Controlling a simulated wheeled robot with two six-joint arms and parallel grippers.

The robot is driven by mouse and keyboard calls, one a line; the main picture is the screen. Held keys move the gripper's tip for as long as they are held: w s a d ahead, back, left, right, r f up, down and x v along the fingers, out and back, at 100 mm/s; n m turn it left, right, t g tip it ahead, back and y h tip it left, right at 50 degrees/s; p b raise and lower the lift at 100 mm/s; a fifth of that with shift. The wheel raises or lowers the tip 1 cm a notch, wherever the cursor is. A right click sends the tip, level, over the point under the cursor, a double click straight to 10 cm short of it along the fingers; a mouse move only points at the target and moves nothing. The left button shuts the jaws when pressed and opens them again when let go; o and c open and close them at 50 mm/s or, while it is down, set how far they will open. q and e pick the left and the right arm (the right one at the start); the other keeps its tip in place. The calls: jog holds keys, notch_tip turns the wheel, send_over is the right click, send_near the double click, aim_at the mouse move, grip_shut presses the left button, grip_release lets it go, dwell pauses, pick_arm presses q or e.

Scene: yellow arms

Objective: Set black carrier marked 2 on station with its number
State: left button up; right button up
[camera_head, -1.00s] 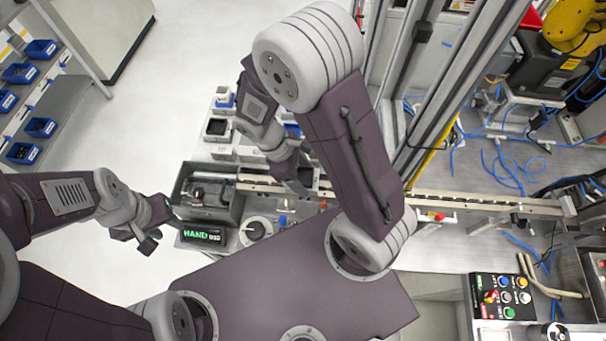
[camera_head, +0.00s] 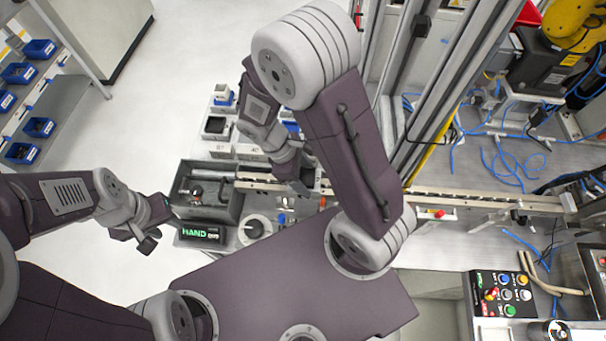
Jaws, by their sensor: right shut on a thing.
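My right gripper (camera_head: 297,180) points down at the conveyor rail in the middle of the head view, partly behind my own forearm. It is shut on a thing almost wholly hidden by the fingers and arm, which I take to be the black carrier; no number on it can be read. My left gripper (camera_head: 150,232) hangs at the left, short of the grey bin, with nothing visible in it; its jaw opening cannot be made out. Small stations or trays (camera_head: 217,127) stand beyond the rail at centre left. Their numbers are too small to read.
A grey bin (camera_head: 238,208) with dark items stands left of the rail (camera_head: 470,198), behind a black sign reading HAND (camera_head: 201,233). A round white dial (camera_head: 255,228) is beside it. A button box (camera_head: 503,295) is at lower right. Tall metal posts rise right of my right arm.

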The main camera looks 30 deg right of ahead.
jog(key=shift+f, duration=0.25)
jog(key=shift+f, duration=0.15)
jog(key=shift+f+b, duration=0.2)
jog(key=shift+b, duration=0.1)
dwell(0.4)
jog(key=shift+f, duration=0.25)
jog(key=o, duration=1.8)
jog(key=shift+r, duration=0.1)
